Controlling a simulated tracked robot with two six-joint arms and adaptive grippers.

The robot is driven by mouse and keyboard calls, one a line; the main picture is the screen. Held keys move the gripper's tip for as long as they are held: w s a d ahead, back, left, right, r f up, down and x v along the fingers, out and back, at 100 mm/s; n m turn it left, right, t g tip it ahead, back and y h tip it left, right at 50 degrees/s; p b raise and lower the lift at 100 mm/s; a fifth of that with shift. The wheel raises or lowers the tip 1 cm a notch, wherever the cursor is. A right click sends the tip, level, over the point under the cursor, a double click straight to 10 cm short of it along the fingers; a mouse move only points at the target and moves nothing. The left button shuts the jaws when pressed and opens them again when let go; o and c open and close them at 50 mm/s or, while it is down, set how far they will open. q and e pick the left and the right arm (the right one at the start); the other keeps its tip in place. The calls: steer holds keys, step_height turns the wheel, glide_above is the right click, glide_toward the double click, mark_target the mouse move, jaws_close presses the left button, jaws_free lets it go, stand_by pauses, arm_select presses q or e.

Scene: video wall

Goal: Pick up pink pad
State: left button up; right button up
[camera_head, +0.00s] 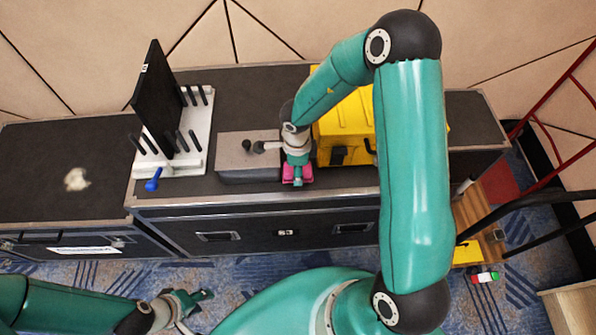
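The pink pad (298,174) is on top of the dark case, near its front edge and in front of the yellow box. My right arm reaches over the case, and its gripper (297,172) points down at the pad. The wrist covers most of that gripper and part of the pad, so I cannot tell whether the fingers grip it. My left gripper (194,299) is low in the picture, in front of the case and away from the pad. Its fingers look apart, with nothing between them.
A yellow box (345,125) stands right behind the pad. A grey block (246,170) lies left of it. A white rack (190,150) with black pegs holds an upright black panel (157,95). A white crumpled thing (76,179) lies on the left case. A red-framed cart stands right.

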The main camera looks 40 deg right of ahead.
step_height(320, 180, up, 4)
steer(key=shift+f+p, duration=0.2)
steer(key=shift+p, duration=0.1)
steer(key=s+a+b, duration=0.5)
steer(key=s+b, duration=0.2)
steer(key=s, duration=0.1)
steer(key=s+a+b, duration=0.5)
steer(key=s+b, duration=0.1)
steer(key=s, duration=0.2)
steer(key=shift+s+a+b, duration=0.15)
steer(key=shift+s+b, duration=0.2)
steer(key=shift+s, duration=0.05)
steer(key=shift+f, duration=0.1)
